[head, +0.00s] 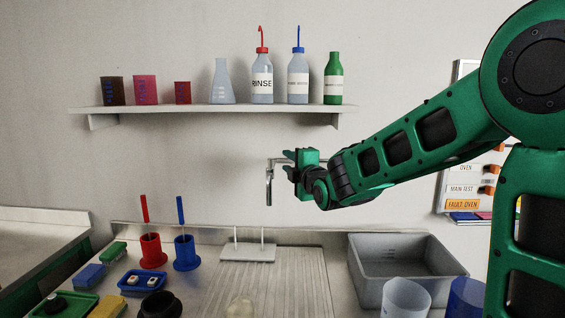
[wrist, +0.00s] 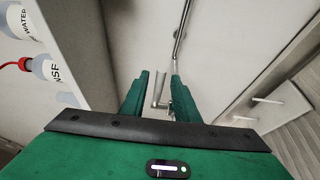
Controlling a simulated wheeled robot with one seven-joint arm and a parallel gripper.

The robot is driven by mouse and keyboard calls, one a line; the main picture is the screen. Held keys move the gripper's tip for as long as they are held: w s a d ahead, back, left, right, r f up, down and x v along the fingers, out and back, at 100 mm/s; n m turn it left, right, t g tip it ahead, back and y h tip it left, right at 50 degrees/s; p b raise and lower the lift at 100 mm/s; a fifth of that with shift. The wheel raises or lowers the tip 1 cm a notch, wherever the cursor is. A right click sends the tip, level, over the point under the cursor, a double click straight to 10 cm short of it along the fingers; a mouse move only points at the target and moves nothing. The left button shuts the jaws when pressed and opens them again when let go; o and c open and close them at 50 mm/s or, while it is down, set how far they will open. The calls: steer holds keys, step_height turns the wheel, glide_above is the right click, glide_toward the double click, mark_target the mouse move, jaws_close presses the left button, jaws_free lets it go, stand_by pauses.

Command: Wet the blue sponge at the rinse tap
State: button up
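A blue block that looks like the blue sponge (head: 90,276) lies on the counter at the lower left of the head view, apart from my gripper. The metal rinse tap (head: 269,188) hangs in front of the back wall, and my gripper (head: 289,165) is right beside its top. In the wrist view, my gripper's two green fingers (wrist: 158,92) stand apart, with a metal tap lever (wrist: 157,91) showing between or just beyond them. I cannot tell whether they touch it. No sponge shows in the fingers.
A green block (head: 113,252), a blue tray (head: 126,290) and red (head: 152,252) and blue (head: 187,254) holders stand at left. A grey basin (head: 395,243) is at right, beside the ribbed draining board (head: 285,285). A bottle shelf (head: 205,108) is above; a small white peg rack (head: 247,253) is below.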

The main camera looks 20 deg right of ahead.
steer(key=shift+w+a, duration=0.2)
steer(key=shift+w, duration=2.05)
jaws_close()
